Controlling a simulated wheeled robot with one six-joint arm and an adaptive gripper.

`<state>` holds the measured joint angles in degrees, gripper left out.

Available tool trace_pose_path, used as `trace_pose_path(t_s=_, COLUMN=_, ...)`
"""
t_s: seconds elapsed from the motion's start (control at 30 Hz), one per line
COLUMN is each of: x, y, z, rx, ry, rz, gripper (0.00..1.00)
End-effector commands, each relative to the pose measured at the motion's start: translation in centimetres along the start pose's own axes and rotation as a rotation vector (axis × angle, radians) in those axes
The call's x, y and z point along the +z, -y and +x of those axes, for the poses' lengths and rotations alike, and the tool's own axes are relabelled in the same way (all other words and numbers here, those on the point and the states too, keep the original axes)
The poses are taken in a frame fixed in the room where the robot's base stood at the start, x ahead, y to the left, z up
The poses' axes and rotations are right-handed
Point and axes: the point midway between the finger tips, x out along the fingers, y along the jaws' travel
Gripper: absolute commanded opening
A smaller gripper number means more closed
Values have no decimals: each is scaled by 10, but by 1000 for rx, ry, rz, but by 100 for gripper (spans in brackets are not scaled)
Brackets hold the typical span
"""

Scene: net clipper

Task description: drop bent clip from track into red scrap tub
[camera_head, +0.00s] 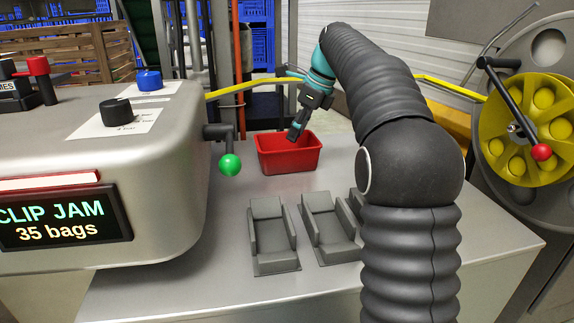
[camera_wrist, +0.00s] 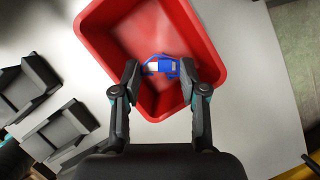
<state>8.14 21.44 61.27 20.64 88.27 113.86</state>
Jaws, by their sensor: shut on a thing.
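The red scrap tub (camera_head: 289,165) stands on the grey bench, and in the wrist view the tub (camera_wrist: 88,30) fills the upper middle. My gripper (camera_head: 297,133) reaches down from above over the tub's opening. In the wrist view my gripper (camera_wrist: 160,68) is shut on a small blue and pale piece, the bent clip (camera_wrist: 165,66), which shows between the fingertips against the tub's inside. In the head view the clip cannot be made out. The track cannot be clearly told apart.
Empty grey holders (camera_head: 270,235) stand on the bench in front of the tub. The machine housing (camera_head: 165,175) with a green-knobbed lever (camera_head: 230,165) is to the left. A yellow reel (camera_head: 530,120) is at right, with a yellow strip (camera_head: 445,86) running behind my arm.

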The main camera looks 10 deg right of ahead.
Motion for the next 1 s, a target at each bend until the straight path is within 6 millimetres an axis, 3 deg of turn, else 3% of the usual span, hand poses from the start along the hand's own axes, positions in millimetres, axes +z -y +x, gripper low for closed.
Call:
trace_pose_path(t_s=0.3, x=-1, y=0, z=1, rx=0, ry=0, rz=1, gripper=29)
trace_pose_path(t_s=0.33, x=-1, y=0, z=1, rx=0, ry=0, rz=1, gripper=50)
trace_pose_path(t_s=0.43, x=-1, y=0, z=1, rx=0, ry=0, rz=1, gripper=72)
trace_pose_path(t_s=0.77, x=-1, y=0, z=0, rx=-1, ry=0, rz=1, gripper=72)
trace_pose_path(t_s=1.0, x=-2, y=1, z=-28, rx=-4, ry=1, rz=1, gripper=72)
